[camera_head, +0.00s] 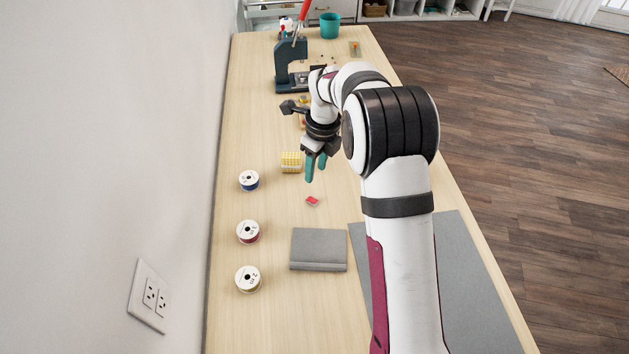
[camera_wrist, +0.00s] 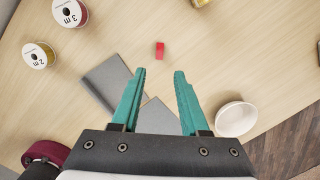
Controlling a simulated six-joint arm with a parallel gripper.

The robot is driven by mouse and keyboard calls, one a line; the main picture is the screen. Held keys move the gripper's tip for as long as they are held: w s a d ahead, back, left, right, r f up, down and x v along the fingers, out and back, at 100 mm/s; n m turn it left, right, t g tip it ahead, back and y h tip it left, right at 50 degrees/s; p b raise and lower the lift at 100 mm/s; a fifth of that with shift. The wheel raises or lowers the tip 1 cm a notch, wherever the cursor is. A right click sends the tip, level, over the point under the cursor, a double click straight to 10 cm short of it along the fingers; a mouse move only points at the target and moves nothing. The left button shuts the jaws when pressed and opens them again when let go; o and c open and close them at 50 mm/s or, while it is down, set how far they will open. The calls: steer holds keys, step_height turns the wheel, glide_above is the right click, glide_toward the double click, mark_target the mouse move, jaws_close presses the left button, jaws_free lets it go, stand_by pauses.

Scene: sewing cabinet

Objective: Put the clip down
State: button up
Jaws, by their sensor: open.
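A small red clip (camera_head: 312,201) lies on the wooden table, between the yellow block and the grey folded cloth. It also shows in the wrist view (camera_wrist: 160,49), ahead of the fingertips and apart from them. My gripper (camera_head: 316,168) hangs above the table, just beyond the clip in the head view. Its two teal fingers (camera_wrist: 159,72) are spread with nothing between them.
A dark press (camera_head: 291,65) and teal cup (camera_head: 330,25) stand at the far end.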

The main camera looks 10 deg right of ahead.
steer(key=s+r+n, duration=0.8)
steer(key=s+r, duration=0.2)
steer(key=s, duration=0.3)
steer(key=s+n+g+y, duration=0.1)
steer(key=s+n, duration=1.2)
steer(key=s, duration=1)
steer(key=shift+s+a, duration=0.4)
steer(key=shift+a, duration=0.05)
